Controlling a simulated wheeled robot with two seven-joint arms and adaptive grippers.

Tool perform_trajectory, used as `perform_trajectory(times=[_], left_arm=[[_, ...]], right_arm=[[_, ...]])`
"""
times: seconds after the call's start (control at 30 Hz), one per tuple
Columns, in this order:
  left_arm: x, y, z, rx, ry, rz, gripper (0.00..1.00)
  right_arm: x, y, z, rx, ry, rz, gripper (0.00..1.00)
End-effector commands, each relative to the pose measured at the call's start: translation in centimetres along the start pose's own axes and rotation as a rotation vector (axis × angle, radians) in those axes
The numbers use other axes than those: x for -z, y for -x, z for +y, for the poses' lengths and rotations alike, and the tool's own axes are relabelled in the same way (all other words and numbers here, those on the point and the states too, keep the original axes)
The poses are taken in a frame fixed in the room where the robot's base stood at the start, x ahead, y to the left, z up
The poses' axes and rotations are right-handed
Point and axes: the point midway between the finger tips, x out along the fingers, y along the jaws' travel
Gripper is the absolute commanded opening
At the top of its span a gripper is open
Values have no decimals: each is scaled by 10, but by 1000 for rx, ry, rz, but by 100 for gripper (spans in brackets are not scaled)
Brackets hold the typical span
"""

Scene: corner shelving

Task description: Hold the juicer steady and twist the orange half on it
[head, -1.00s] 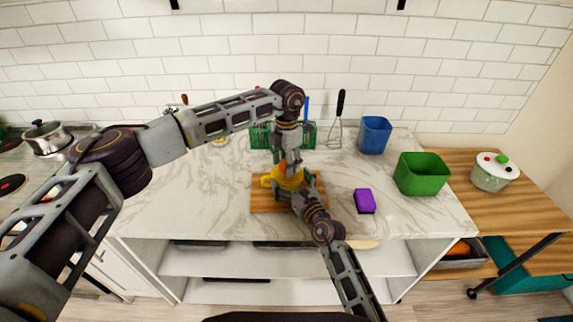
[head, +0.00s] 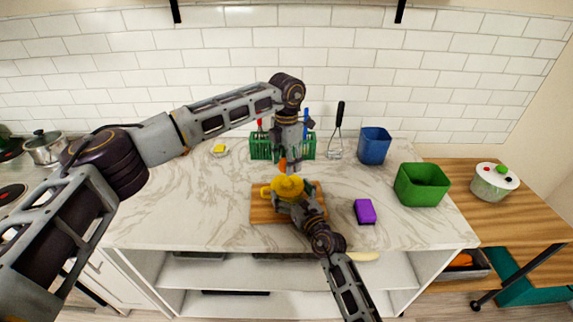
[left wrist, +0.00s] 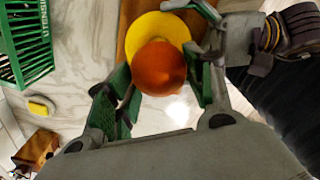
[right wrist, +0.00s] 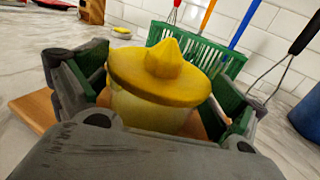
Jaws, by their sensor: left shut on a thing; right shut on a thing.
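The yellow juicer (head: 287,187) stands upright on a wooden board (head: 262,207). In the right wrist view its cone (right wrist: 163,58) is bare. My right gripper (right wrist: 165,105) is shut around the juicer's body, a finger on each side. My left gripper (head: 287,160) is shut on the orange half (left wrist: 158,68) and holds it above the juicer, apart from the cone. In the left wrist view the orange half covers the middle of the juicer. In the head view only a small part of the orange shows. Its cut face is hidden.
A green utensil basket (head: 262,146) stands behind the board. A purple block (head: 365,211), a green bin (head: 422,184) and a blue cup (head: 374,146) are to the right. A yellow sponge-like piece (head: 219,149) lies at the back left.

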Motion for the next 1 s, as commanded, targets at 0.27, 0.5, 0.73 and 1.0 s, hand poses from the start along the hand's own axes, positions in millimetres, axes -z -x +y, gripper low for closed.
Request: perform_trajectory(times=[0.27,0.5,0.73,1.0], left_arm=[[0,14,0,-1,0,-2,30],[0,19,0,-1,0,-1,30],[0,19,0,-1,0,-1,30],[0,19,0,-1,0,-1,30]], right_arm=[[0,0,0,0,0,1,69],[0,0,0,0,0,1,69],[1,0,0,0,0,1,100],[0,0,0,0,0,1,100]])
